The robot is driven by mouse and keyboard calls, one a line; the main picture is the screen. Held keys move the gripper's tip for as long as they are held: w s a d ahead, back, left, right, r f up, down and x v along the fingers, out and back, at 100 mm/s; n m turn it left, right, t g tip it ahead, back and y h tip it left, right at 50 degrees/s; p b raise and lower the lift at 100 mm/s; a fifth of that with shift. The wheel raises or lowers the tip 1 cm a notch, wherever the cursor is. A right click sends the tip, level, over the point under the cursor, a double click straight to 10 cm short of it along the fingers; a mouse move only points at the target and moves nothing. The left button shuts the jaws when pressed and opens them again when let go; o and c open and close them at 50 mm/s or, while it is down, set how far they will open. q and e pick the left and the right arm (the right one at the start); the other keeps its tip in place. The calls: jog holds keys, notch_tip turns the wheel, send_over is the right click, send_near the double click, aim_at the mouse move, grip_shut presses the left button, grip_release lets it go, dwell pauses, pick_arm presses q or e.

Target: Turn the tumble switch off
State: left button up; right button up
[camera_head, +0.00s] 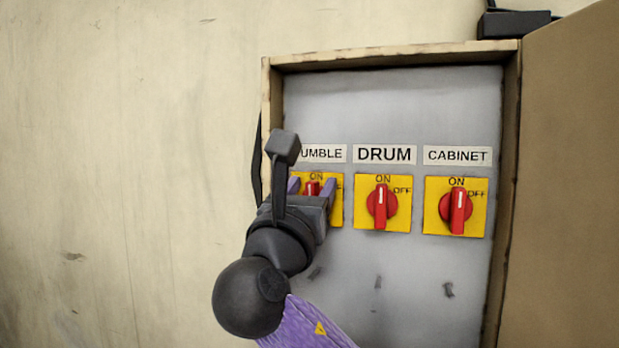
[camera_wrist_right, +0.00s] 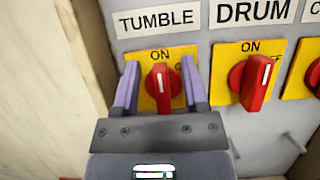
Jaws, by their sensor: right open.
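The tumble switch (camera_head: 312,188) is a red rotary knob on a yellow plate under the TUMBLE label, at the left of the grey panel. My right gripper (camera_head: 312,186) partly hides it in the head view. In the right wrist view, the tumble switch (camera_wrist_right: 163,84) points upright toward ON. My right gripper (camera_wrist_right: 160,82) is open, with one purple finger on each side of the knob and a visible gap to it on both sides. My left gripper is not in view.
The drum switch (camera_head: 381,204) and cabinet switch (camera_head: 456,208) sit to the right, both upright toward ON. A wooden box frame (camera_head: 267,100) surrounds the panel, and its open door (camera_head: 565,180) stands at the right. Bare wall (camera_head: 120,170) fills the left.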

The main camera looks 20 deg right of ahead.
grip_shut()
jog(key=shift+f+m, duration=0.1)
jog(key=shift+m, duration=0.4)
jog(key=m+g+h+b, duration=0.1)
jog(key=m, duration=0.1)
jog(key=m+g+h+b, duration=0.1)
jog(key=m, duration=0.1)
jog(key=shift+s+d+f, duration=0.1)
jog(key=shift+d+f, duration=0.05)
jog(key=shift+d, duration=0.05)
jog(key=m+g, duration=0.1)
jog(key=m, duration=0.2)
jog(key=m+g+h+b, duration=0.1)
jog(key=m+g, duration=0.1)
jog(key=m, duration=0.2)
jog(key=m+g, duration=0.2)
jog(key=m, duration=0.2)
jog(key=shift+s+d+f+h+b, duration=0.25)
jog(key=shift+s+d+h+b, duration=0.05)
jog(key=shift+d+h+b, duration=0.1)
jog(key=m, duration=0.2)
jog(key=m+g+y, duration=0.1)
jog(key=m, duration=0.3)
jog(key=shift+d+f+g+p, duration=0.1)
jog(key=shift+f+g+p, duration=0.3)
jog(key=shift+m, duration=0.3)
grip_release()
